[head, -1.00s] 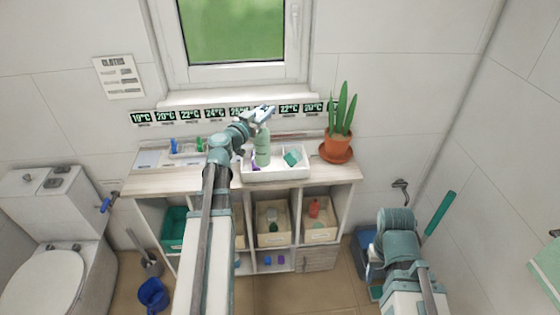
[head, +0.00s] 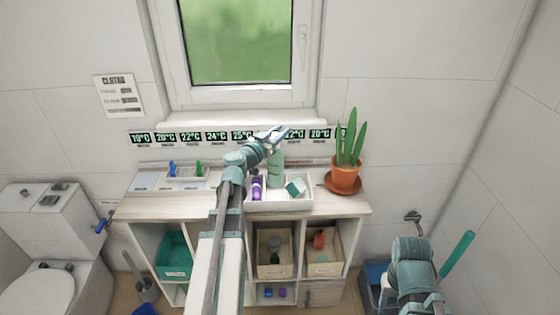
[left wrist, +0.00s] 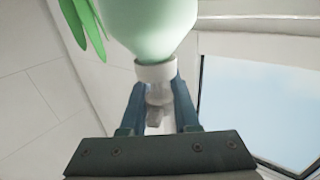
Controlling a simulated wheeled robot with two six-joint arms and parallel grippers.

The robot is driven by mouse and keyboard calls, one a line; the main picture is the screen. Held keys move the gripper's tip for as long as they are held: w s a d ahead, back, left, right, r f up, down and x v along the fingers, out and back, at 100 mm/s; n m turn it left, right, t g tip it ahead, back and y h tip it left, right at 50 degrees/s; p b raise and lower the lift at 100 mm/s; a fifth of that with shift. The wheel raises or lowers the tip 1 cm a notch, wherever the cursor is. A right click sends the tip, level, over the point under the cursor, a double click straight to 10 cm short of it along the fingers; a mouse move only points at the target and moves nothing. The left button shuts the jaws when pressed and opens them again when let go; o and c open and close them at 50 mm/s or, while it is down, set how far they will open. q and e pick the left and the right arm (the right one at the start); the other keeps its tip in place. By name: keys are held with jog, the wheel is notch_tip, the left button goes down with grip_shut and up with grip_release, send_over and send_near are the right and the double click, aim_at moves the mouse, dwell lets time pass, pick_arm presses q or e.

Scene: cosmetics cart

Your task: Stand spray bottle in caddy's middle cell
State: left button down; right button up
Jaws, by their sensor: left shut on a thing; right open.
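The pale green spray bottle (head: 277,169) is upright between the purple bottle and the teal-and-white box in the head view. My left gripper (head: 276,134) is shut on its top; in the left wrist view the jaws (left wrist: 158,105) close around the nozzle below the white collar (left wrist: 156,71). The white caddy (head: 280,206) sits on the cabinet top. The purple bottle (head: 257,189) is in its left part, the teal-and-white box (head: 296,187) in its right part. I cannot tell whether the spray bottle's base is above or inside the middle cell. My right gripper's jaws are not visible.
A potted plant (head: 345,176) stands right of the caddy, close by. A small tray with blue and green items (head: 186,171) is at the left. The window wall is directly behind. My right arm (head: 414,266) is low at the right, away from the cabinet top.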

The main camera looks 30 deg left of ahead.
aim_at(275, 164)
pick_arm(q)
jog(key=shift+f+b, duration=0.85)
jog(key=shift+f, duration=0.6)
pick_arm(e)
jog(key=shift+f, duration=1.45)
pick_arm(q)
jog(key=shift+f, duration=0.1)
pick_arm(e)
jog(key=shift+f, duration=0.1)
pick_arm(q)
notch_tip(275, 164, down, 4)
jog(key=b, duration=0.3)
jog(key=shift+r+b, duration=0.2)
jog(key=shift+b, duration=0.15)
pick_arm(e)
notch_tip(275, 164, down, 4)
jog(key=shift+r, duration=0.25)
pick_arm(q)
jog(key=shift+f, duration=0.1)
jog(key=c, duration=0.6)
grip_release()
jog(key=shift+c, duration=0.2)
pick_arm(e)
jog(key=shift+f, duration=0.1)
